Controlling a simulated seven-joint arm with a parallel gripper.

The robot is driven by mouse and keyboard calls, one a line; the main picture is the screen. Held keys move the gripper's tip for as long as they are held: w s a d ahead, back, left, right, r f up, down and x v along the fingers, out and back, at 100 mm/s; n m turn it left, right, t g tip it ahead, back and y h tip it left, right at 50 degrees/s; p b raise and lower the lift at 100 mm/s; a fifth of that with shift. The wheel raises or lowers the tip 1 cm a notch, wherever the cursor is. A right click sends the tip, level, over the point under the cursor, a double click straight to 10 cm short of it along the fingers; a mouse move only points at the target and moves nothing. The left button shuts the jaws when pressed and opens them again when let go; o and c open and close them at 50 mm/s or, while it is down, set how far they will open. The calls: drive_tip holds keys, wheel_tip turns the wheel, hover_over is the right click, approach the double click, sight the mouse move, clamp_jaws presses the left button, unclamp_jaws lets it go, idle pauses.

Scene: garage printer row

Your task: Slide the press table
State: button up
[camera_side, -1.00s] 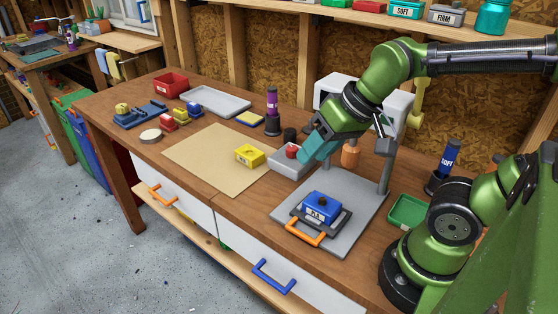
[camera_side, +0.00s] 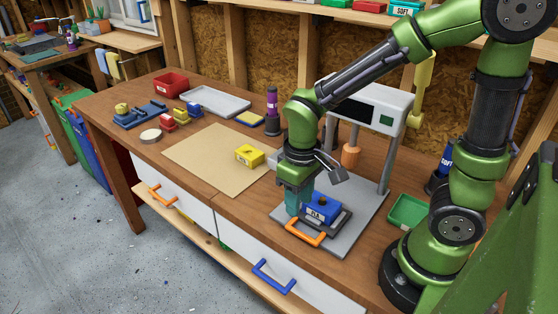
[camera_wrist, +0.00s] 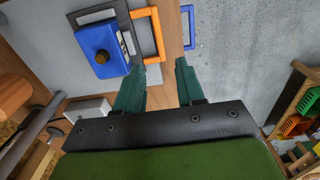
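The press table is a dark sliding plate (camera_wrist: 90,18) with an orange handle (camera_side: 305,232) at its front, lying on the grey press base (camera_side: 345,245). A labelled blue block (camera_side: 320,208) with a dark knob sits on it. In the wrist view the orange handle (camera_wrist: 159,35) lies just beyond my fingertips. My gripper (camera_side: 296,208) points down just left of the blue block in the side view and partly hides the plate's left side. In the wrist view my gripper (camera_wrist: 160,72) has its two teal fingers apart, with nothing between them.
The press frame (camera_side: 372,105), with its wooden-coloured ram (camera_side: 351,155), stands behind the block. A green tray (camera_side: 408,212) is at the right. A yellow block (camera_side: 249,155) rests on the tan mat (camera_side: 205,165). A blue drawer handle (camera_side: 272,278) juts out below the bench edge.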

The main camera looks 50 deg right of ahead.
sight(297, 231)
wheel_tip(297, 231, down, 8)
drive_tip(key=shift+f, duration=0.25)
clamp_jaws()
idle(0.4)
